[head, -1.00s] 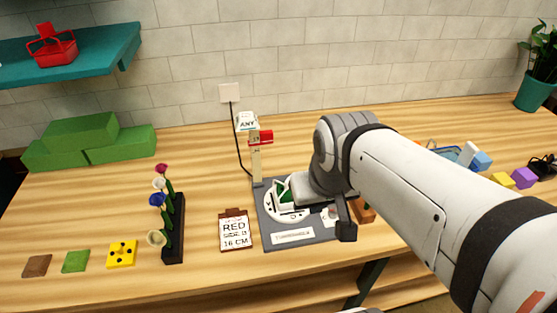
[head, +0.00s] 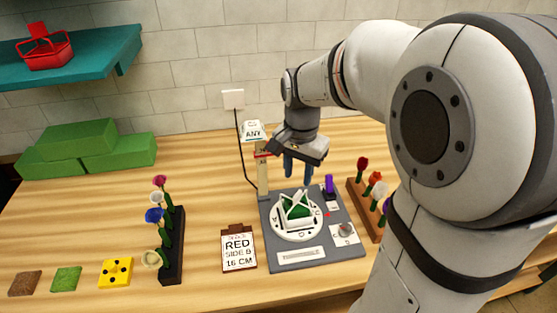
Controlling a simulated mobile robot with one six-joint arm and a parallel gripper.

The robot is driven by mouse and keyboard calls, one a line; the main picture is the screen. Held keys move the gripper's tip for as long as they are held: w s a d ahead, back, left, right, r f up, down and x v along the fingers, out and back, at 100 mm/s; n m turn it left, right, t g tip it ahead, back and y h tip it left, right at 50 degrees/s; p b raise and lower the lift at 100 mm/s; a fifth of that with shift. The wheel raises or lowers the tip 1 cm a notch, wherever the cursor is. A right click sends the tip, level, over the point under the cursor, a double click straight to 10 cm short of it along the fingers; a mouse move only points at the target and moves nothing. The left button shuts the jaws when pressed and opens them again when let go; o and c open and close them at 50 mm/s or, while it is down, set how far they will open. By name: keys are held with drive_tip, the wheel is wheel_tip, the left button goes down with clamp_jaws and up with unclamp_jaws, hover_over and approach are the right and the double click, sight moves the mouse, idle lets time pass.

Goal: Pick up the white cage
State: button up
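The white cage (head: 296,208) is a small open frame with slanted white bars around a green block. It sits on the round white dial plate (head: 278,229) of the grey station base (head: 280,258). My gripper (head: 298,178) points down above and behind the cage in the picture. Its two dark blue fingers are apart with nothing seen between them, and they do not appear to touch the cage.
A post with an "ANY" sign (head: 253,131) stands behind the base. A purple piece (head: 329,185) and a knob (head: 344,229) are on the base's right. Flower racks stand left (head: 174,250) and right (head: 362,208). A "RED SIDE B 16 CM" card (head: 238,248) lies left.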

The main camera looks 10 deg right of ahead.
sight(298, 194)
drive_tip(key=shift+w+f, duration=0.35)
drive_tip(key=shift+w, duration=0.05)
drive_tip(key=shift+f, duration=0.3)
drive_tip(key=f, duration=0.2)
drive_tip(key=f+p, duration=0.1)
drive_tip(key=f, duration=0.4)
drive_tip(key=shift+w+d, duration=0.15)
drive_tip(key=shift+d, duration=0.15)
drive_tip(key=shift+c, duration=0.3)
drive_tip(key=shift+r, duration=0.1)
clamp_jaws()
